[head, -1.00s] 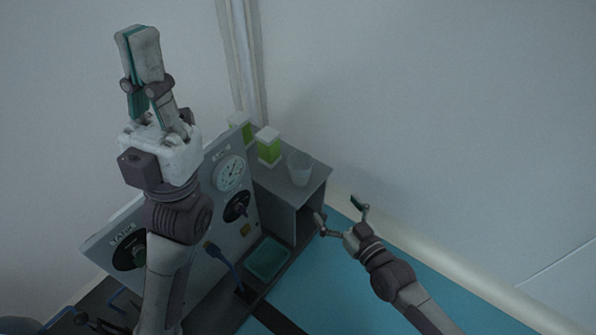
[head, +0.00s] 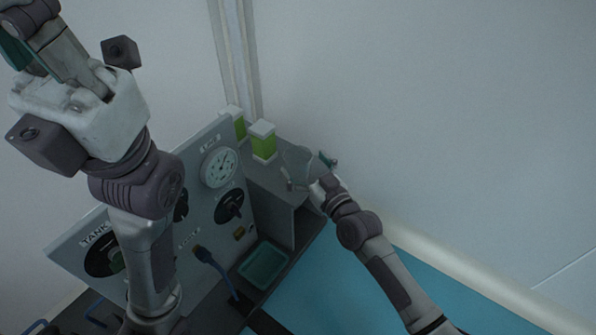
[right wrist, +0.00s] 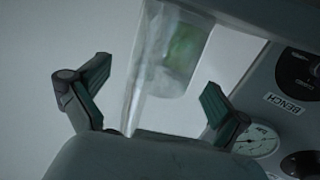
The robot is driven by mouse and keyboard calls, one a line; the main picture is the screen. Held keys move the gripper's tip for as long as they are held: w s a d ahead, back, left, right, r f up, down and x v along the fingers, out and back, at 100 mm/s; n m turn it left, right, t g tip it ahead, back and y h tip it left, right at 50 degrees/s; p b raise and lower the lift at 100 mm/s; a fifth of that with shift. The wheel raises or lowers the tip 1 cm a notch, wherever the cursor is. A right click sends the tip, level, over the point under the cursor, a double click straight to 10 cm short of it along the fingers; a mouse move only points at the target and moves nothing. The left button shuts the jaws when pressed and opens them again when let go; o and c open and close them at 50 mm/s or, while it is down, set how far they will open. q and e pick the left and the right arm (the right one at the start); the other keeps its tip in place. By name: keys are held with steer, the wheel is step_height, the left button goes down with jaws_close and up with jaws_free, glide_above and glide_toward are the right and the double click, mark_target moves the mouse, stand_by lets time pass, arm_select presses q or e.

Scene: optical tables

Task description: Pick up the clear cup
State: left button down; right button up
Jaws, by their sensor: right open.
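The clear cup (head: 297,157) stands on top of the grey shelf box (head: 262,178) beside the gauge panel. It is see-through and hard to make out in the head view. My right gripper (head: 309,171) is at the cup, with its fingers open on either side. In the right wrist view, the cup (right wrist: 165,65) lies between the two spread fingers of the right gripper (right wrist: 157,78), with a visible gap to each finger. My left gripper (head: 50,50) is raised at the upper left, far from the cup. Its fingertips are cut off by the picture edge.
Two white-capped containers with green fill, the nearer one (head: 262,141), stand just left of the cup. The gauge panel (head: 205,215) with dials and knobs is to the left. A teal tray (head: 264,265) lies below the shelf. The wall is behind.

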steer(key=shift+b+x, duration=0.45)
steer(key=shift+x, duration=0.7)
steer(key=shift+w+a, duration=0.1)
steer(key=shift+w, duration=0.1)
steer(key=c, duration=1.2)
